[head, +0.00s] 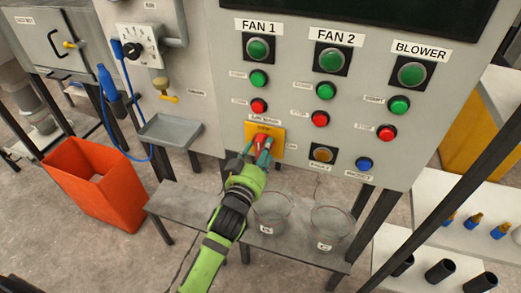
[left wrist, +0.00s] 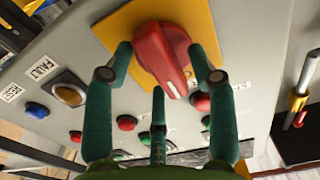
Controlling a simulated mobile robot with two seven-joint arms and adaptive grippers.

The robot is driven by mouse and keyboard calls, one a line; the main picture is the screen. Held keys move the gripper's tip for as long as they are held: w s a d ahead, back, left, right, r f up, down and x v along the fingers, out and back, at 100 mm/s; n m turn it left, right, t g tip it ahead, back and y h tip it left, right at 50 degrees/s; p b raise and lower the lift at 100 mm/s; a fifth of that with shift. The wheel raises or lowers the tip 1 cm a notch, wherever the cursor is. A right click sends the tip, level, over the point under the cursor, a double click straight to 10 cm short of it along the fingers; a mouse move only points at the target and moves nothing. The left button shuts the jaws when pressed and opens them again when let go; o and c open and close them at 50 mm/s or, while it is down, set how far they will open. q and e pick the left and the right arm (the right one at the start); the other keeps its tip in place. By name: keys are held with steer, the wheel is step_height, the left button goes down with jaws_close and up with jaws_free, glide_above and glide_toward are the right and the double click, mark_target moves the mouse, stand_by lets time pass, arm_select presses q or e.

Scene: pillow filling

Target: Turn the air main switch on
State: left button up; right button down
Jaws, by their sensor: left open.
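The switch is a red rotary knob (head: 261,141) on a yellow plate (head: 277,151), low on the grey control panel. In the left wrist view the red knob (left wrist: 162,57) fills the upper middle, with a pale mark line on its face, and the yellow plate (left wrist: 203,30) lies behind it. My left gripper (head: 255,156) is open at the knob, its green fingers pointing to the panel. In the left wrist view two fingertips stand on either side of the knob and a third is below it; I cannot tell whether they touch it. My right gripper is not in view.
Green buttons (head: 258,79), red buttons (head: 259,106), an orange button (head: 323,154) and a blue button (head: 364,164) surround the switch. Below is a grey shelf (head: 180,205) with two clear beakers (head: 331,225). An orange bin (head: 95,185) stands left.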

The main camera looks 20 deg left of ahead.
arm_select(q)
jaws_close()
steer(key=shift+m, duration=0.4)
steer(key=m, duration=0.5)
steer(key=m+p, duration=0.1)
steer(key=m, duration=0.5)
steer(key=m+p, duration=0.1)
steer(key=m, duration=0.5)
steer(key=shift+a+f, duration=0.1)
steer(key=shift+f, duration=0.3)
stand_by(0.4)
jaws_free()
